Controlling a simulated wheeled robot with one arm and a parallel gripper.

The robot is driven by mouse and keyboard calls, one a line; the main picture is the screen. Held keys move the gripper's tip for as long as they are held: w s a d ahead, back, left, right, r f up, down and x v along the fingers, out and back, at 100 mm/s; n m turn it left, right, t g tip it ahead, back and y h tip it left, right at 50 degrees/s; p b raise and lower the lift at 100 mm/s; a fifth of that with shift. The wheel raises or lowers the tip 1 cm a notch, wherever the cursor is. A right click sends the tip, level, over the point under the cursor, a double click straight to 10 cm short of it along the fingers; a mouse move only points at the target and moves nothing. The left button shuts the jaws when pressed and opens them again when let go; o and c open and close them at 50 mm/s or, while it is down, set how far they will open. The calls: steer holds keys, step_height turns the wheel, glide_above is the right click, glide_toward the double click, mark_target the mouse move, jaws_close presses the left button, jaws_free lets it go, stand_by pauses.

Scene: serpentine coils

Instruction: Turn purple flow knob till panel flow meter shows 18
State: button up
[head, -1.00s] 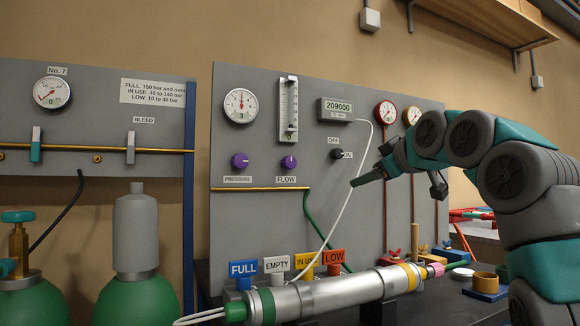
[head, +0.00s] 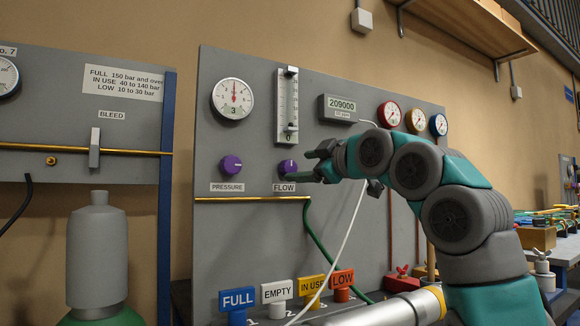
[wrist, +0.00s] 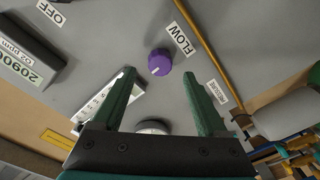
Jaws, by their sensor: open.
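The purple flow knob (head: 287,166) is on the grey panel above the FLOW label, below the upright flow meter (head: 289,105). The meter has a clear scale and a small 0 at its base. In the wrist view the knob (wrist: 159,62), with a white pointer mark, shows beyond and between my two open fingertips (wrist: 159,74). The fingers look apart from it; I cannot tell the depth gap. The flow meter (wrist: 103,102) is partly behind the left finger.
A second purple knob, PRESSURE (head: 231,165), sits left under a round gauge (head: 233,99). A digital display (head: 337,108) reads 209000. A brass pipe (head: 250,198) runs below the knobs. A white cable (head: 350,215) hangs near my arm. Coloured tags stand below.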

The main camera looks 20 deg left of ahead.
mark_target(291, 167)
steer(key=p+x, duration=0.1)
steer(key=x, duration=0.3)
steer(key=shift+r, duration=0.15)
steer(key=shift+w+a+p, duration=0.3)
steer(key=shift+a, duration=0.05)
jaws_close()
stand_by(0.4)
